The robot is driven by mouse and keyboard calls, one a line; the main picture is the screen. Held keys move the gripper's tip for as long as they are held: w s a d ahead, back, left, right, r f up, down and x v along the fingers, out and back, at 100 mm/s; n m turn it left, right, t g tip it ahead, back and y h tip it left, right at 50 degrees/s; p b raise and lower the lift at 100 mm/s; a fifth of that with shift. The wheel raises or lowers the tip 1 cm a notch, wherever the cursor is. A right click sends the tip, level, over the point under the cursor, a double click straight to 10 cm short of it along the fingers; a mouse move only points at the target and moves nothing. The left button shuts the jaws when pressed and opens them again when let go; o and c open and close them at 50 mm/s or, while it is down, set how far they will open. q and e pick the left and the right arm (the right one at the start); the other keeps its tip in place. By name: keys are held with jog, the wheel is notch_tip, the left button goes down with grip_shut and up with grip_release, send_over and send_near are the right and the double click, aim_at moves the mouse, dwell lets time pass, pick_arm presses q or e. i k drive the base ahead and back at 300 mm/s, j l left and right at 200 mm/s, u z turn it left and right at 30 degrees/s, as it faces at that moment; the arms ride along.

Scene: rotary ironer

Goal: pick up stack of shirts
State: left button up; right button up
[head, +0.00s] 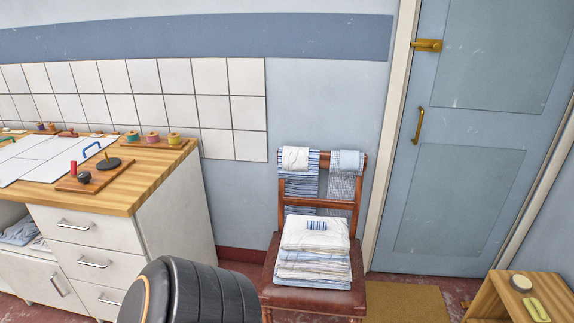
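The stack of shirts (312,262) is a neat folded pile of white and pale blue cloth. It lies on the seat of a brown wooden chair (269,279). The top shirt is white with a small blue striped patch. Neither of my grippers shows in the head view. A dark ribbed rounded shape, likely part of my own arm, fills the bottom left of centre, left of the chair, and hides part of the floor and cabinet.
Striped and pale blue cloths (345,163) hang over the chair back. A wood-topped cabinet (170,165) stands left, with thread spools. A blue door (470,150) and mat (405,303) are right. A small wooden stand (489,293) is at bottom right.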

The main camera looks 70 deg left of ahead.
aim_at(314, 250)
jog(key=u, duration=1.95)
